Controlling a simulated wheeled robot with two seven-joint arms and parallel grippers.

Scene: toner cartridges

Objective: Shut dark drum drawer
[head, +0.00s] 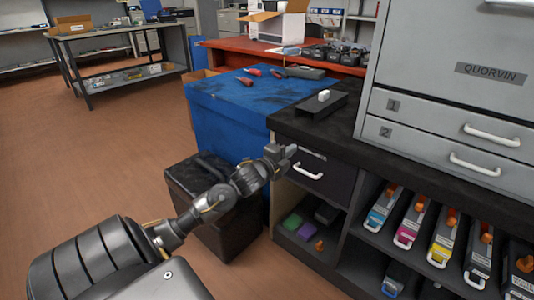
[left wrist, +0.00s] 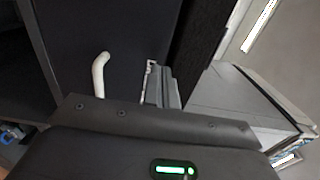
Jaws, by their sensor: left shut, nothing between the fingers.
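The dark drawer (head: 325,182) sits under the black counter, with a white handle (head: 307,172) and a small label strip above it. Its front looks about level with the cabinet frame, though a small gap would be hard to tell. My left gripper (head: 289,153) is shut and empty at the drawer's upper left, close to its front. In the left wrist view the shut fingers (left wrist: 160,84) point at the dark drawer front (left wrist: 125,35), to the right of the white handle (left wrist: 98,75). Whether they touch it cannot be told. My right gripper is out of view.
A grey cabinet (head: 445,90) with drawers numbered 1 and 2 stands on the counter. Open shelves with coloured toner cartridges (head: 412,222) lie right of the drawer. A black bin (head: 215,205) and a blue-covered table (head: 225,125) stand left. Brown floor is free further left.

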